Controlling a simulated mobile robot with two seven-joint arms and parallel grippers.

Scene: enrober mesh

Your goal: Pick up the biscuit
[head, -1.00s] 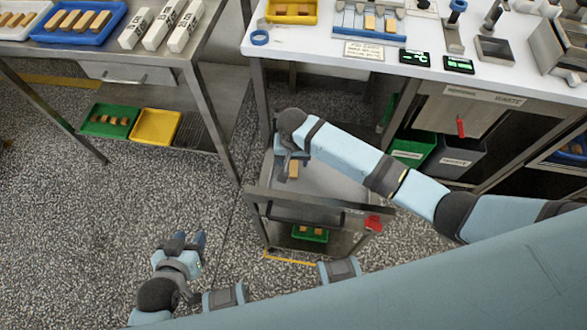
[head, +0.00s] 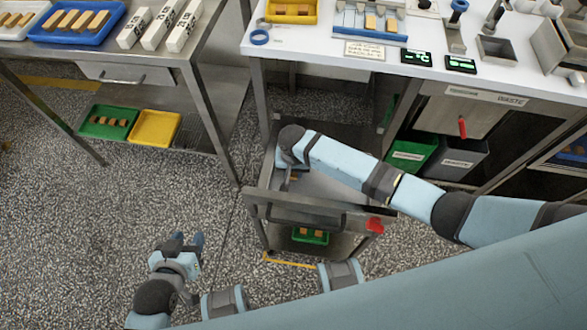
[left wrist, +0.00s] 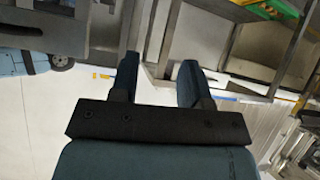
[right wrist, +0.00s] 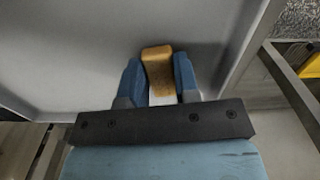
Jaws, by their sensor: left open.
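The biscuit (right wrist: 158,70) is a small golden-brown bar in the right wrist view, over the grey top of a steel cart. My right gripper (right wrist: 158,82) has one blue finger on each side of it. The fingers look close to its sides, but I cannot tell whether they press on it. In the head view, my right gripper (head: 289,180) is low over the cart top and mostly covers the biscuit. My left gripper (head: 188,240) is open and empty above the speckled floor; its spread fingers also show in the left wrist view (left wrist: 158,82).
The steel cart (head: 340,190) has a raised rim and a red part (head: 375,225) at its right corner. A green tray (head: 310,237) sits on its lower shelf. A white-topped bench (head: 300,45) stands behind, and a steel table (head: 190,60) at left.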

